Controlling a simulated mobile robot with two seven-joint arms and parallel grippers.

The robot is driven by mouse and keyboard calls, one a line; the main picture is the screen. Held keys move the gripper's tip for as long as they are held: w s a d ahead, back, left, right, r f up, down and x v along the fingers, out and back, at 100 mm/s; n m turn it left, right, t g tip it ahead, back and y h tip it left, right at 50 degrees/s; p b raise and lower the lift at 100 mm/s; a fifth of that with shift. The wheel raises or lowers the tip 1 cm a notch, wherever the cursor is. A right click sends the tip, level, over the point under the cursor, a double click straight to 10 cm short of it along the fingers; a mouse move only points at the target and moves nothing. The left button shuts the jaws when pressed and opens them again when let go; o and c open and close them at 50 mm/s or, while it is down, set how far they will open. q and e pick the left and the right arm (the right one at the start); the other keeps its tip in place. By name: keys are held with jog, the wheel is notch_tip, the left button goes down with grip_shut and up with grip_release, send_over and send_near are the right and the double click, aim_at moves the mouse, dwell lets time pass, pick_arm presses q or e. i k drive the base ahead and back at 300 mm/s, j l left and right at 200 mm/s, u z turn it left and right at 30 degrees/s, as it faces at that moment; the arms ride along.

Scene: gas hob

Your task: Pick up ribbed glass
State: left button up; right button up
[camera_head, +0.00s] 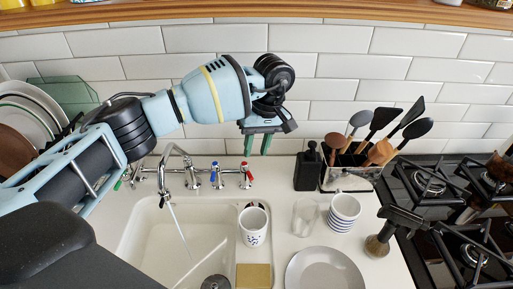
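The clear ribbed glass (305,217) stands on the white counter to the right of the sink, just left of a blue-striped white cup. My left gripper (257,146) hangs from the light blue arm in front of the tiled wall. Its two green fingers point down and are apart, with nothing between them. In the picture it is above and to the left of the glass, clear of it.
The striped cup (343,212) stands close beside the glass. The hob (455,215) is at right.

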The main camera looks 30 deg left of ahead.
aim_at(306, 213)
jog(key=k, duration=1)
